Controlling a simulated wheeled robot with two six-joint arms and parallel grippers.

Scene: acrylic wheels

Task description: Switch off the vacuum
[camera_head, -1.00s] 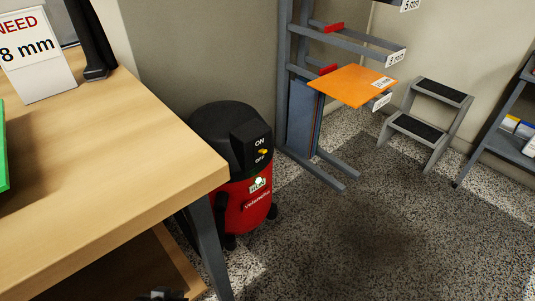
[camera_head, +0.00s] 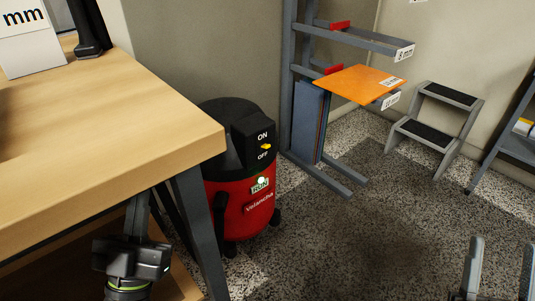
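The vacuum (camera_head: 238,175) stands on the floor beside the workbench, a red drum with a black top. On its front a yellow switch (camera_head: 265,147) sits between the words ON and OFF; its exact setting is too small to tell.
The wooden workbench (camera_head: 110,130) fills the left, its leg (camera_head: 198,230) between my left gripper and the vacuum. Behind are a grey rack (camera_head: 300,90) with an orange panel (camera_head: 358,84) and a step stool (camera_head: 435,115). The floor right of the vacuum is clear.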

